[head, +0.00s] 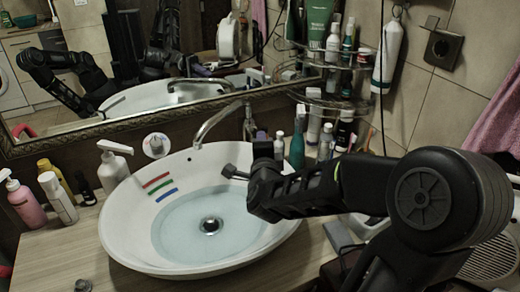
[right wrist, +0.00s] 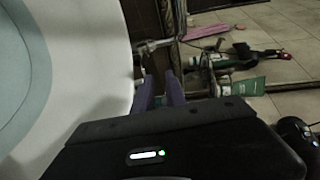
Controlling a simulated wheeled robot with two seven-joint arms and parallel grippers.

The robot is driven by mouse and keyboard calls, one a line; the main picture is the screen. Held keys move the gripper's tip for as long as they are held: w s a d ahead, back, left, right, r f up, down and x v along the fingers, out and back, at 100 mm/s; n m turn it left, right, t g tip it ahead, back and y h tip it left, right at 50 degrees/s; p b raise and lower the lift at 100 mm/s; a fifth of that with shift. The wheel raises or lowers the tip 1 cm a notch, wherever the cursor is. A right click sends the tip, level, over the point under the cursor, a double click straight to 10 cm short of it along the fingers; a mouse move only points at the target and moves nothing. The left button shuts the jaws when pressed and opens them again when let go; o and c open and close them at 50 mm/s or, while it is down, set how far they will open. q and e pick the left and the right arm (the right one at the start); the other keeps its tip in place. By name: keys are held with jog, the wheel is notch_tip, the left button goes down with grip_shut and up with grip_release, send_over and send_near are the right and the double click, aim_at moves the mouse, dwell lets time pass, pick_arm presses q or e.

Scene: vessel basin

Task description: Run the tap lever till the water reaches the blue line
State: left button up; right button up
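The white basin (head: 118,225) holds shallow pale-blue water (head: 190,232). Red (head: 156,180), green (head: 161,187) and blue (head: 167,195) lines mark its inner left wall; the water's edge lies close to the blue line. The curved metal spout (head: 213,122) stands behind the basin; I cannot make out a stream. My left gripper is outside the view.
A soap pump (head: 113,165) and several bottles stand left of the basin. A corner rack (head: 335,105) with toiletries stands at the back right, with more bottles (head: 297,145) below it. The framed mirror (head: 120,60) spans the back wall. The front-left counter (head: 75,250) is mostly clear.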

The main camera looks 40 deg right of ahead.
pick_arm(q)
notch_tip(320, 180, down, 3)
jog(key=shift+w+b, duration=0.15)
jog(key=shift+b, duration=0.9)
pick_arm(e)
notch_tip(320, 180, down, 3)
jog(key=shift+f, duration=0.1)
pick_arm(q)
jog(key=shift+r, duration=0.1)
pick_arm(e)
jog(key=shift+w+d, duration=0.1)
jog(key=shift+w, duration=0.05)
jog(key=p+x, duration=0.1)
jog(key=x, duration=0.6)
jog(key=shift+w+d, duration=0.2)
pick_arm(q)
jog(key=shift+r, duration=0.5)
pick_arm(e)
grip_shut()
